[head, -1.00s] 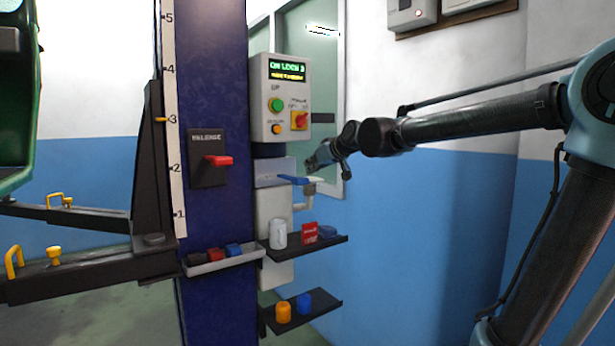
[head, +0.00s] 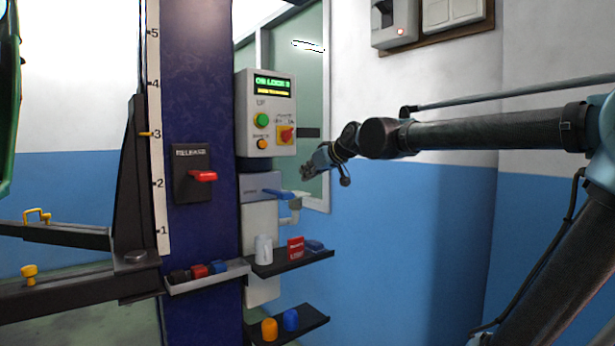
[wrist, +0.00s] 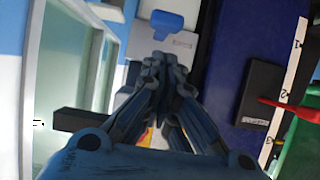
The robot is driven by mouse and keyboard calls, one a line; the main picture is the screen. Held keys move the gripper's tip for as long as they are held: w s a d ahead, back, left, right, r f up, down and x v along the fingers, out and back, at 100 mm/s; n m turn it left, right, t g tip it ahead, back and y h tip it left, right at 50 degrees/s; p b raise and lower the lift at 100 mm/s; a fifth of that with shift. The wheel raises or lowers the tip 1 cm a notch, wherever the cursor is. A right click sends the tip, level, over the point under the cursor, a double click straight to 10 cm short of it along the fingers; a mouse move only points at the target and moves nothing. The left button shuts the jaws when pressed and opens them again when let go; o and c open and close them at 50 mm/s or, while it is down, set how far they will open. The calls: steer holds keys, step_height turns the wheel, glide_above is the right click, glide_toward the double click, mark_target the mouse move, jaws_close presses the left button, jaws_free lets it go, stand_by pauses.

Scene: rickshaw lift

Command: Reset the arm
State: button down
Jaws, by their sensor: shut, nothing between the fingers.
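My arm reaches in from the right in the head view. My gripper (head: 308,170) is just right of the lift post, below the control box (head: 265,112) and close above the blue lever (head: 277,194). In the wrist view my gripper (wrist: 162,62) is shut and empty, its fingertips together. The blue lever (wrist: 168,24) shows just beyond the tips there. In the head view, a visible gap between gripper and lever is hard to judge.
The dark blue post (head: 195,75) carries a red release handle (head: 203,176). Shelves (head: 318,258) below hold small containers and a red box (head: 295,248). Black lift arms (head: 70,295) stand at left. The blue and white wall on the right is close by.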

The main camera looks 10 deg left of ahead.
steer(key=s+d+f+m+g+h, duration=0.1)
steer(key=s+d+f+m+h, duration=0.2)
steer(key=d+f, duration=0.8)
steer(key=s+d+f+m+g+h, duration=0.1)
steer(key=s+d+f+h, duration=0.3)
steer(key=d+f, duration=0.75)
steer(key=s+d+f+m+g+h, duration=0.3)
steer(key=s+d+f+m+g, duration=0.1)
steer(key=s+d+f, duration=1.2)
steer(key=shift+s+d+f+m, duration=0.4)
steer(key=shift+s+d+m, duration=0.2)
steer(key=shift+s+m, duration=0.3)
steer(key=shift+w+f, duration=0.2)
steer(key=shift+w, duration=0.3)
